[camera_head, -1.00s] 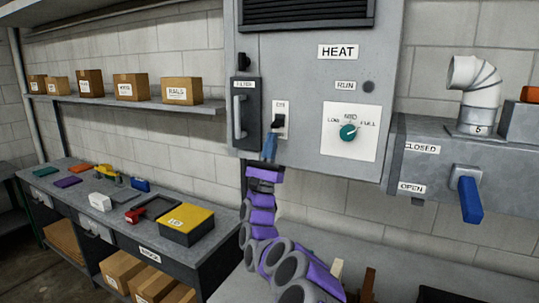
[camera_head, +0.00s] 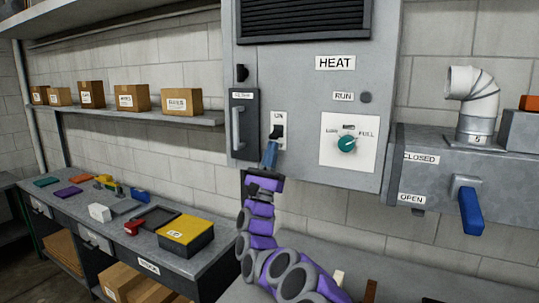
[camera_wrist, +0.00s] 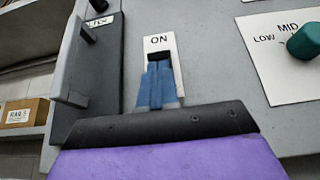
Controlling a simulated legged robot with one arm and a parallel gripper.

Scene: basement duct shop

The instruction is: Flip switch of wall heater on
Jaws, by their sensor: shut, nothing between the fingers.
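The wall heater (camera_head: 300,100) is a grey cabinet labelled HEAT. Its switch (camera_head: 277,131) is a black toggle on a narrow white plate marked ON at the top. My gripper (camera_head: 270,143) has blue fingers, which are shut and empty. They point up at the lower part of the switch plate, just under the black toggle. In the wrist view the fingertips (camera_wrist: 158,68) overlap the lower part of the switch (camera_wrist: 160,56) and hide some of it. I cannot tell whether they touch it, or which way the toggle is set.
A dark filter door (camera_head: 243,125) with a handle is close left of the switch. A teal dial (camera_head: 346,145) is to the right, below a round RUN lamp (camera_head: 365,97) that looks dark. A duct box with a blue lever (camera_head: 469,208) stands further right. A cluttered bench (camera_head: 215,249) is lower left.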

